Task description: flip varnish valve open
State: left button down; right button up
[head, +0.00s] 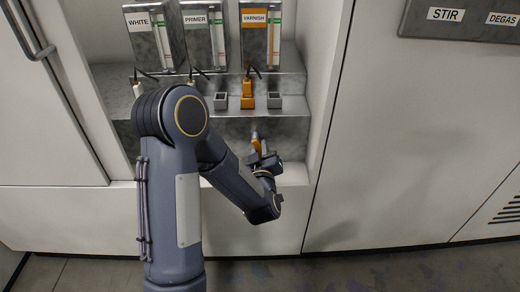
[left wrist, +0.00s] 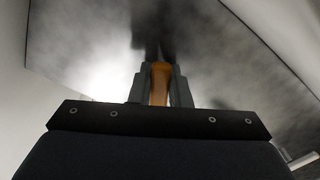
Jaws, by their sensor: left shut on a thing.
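The varnish tank (head: 260,38) has an orange label and stands at the right of the row in the head view. An orange fitting (head: 247,96) stands on the shelf below it. My left gripper (head: 262,158) is in the recess under that shelf, shut on an orange handle (head: 256,143). The left wrist view shows the same orange handle (left wrist: 160,82) between the two fingers. I cannot tell whether this handle is the varnish valve's lever or how far it is turned. My right gripper is not in view.
The white tank (head: 152,42) and primer tank (head: 204,40) stand left of the varnish tank. Grey square holders (head: 274,101) sit on the shelf beside the orange fitting. The recess's right wall (head: 325,100) is close to my left gripper. STIR and DEGAS labels mark a panel (head: 465,27) at upper right.

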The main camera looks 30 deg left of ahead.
pick_arm(q)
jog(key=m, duration=0.1)
jog(key=m+b, duration=0.1)
jog(key=shift+s+a+f+m, duration=0.15)
jog(key=shift+a+f+m, duration=0.05)
jog(key=shift+m, duration=0.1)
jog(key=m, duration=0.3)
jog(key=shift+s+a, duration=0.2)
jog(key=shift+a, duration=0.2)
jog(key=c, duration=1.4)
grip_release()
jog(key=shift+o, duration=0.2)
jog(key=v, duration=0.8)
jog(key=shift+w+a, duration=0.1)
